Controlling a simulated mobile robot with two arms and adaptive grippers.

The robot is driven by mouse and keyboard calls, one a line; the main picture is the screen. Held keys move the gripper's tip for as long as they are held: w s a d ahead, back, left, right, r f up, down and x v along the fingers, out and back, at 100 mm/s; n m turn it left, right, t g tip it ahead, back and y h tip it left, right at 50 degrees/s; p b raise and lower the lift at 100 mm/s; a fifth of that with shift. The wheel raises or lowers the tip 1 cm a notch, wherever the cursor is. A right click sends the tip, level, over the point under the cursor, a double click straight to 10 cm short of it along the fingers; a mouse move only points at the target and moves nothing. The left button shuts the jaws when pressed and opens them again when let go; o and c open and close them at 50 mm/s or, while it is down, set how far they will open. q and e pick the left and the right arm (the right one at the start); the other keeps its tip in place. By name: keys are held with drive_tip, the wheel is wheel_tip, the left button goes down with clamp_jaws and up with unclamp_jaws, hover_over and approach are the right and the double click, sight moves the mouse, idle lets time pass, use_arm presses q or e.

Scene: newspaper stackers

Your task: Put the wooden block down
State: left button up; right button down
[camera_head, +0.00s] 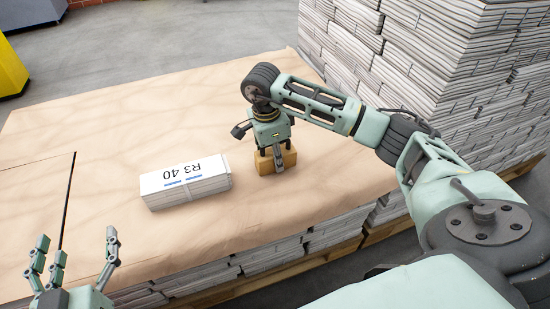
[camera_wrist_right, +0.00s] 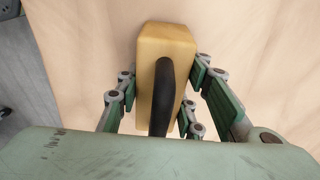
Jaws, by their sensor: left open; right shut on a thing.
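The wooden block (camera_head: 264,163) is a tan block at the right part of the paper-covered stack top. In the right wrist view the wooden block (camera_wrist_right: 168,45) lies between the fingers, with a dark curved bar across its top face. My right gripper (camera_head: 274,160) points down and is shut on the block from above. It also shows in the right wrist view (camera_wrist_right: 163,95). The block is at or very close to the paper surface; I cannot tell whether it touches. My left gripper (camera_head: 80,255) is open and empty at the lower left, fingers pointing up.
A white bundle (camera_head: 186,185) labelled "R3 40" lies left of the block on the brown paper cover (camera_head: 110,140). Tall newspaper stacks (camera_head: 440,60) stand at the right behind my right arm. A yellow object (camera_head: 10,70) is at the far left. The paper behind the bundle is clear.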

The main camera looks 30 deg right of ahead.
use_arm(q)
drive_tip(key=shift+r, duration=0.3)
use_arm(e)
drive_tip(key=shift+f, duration=0.1)
drive_tip(key=c, duration=1.2)
unclamp_jaws()
use_arm(q)
drive_tip(key=shift+r, duration=0.1)
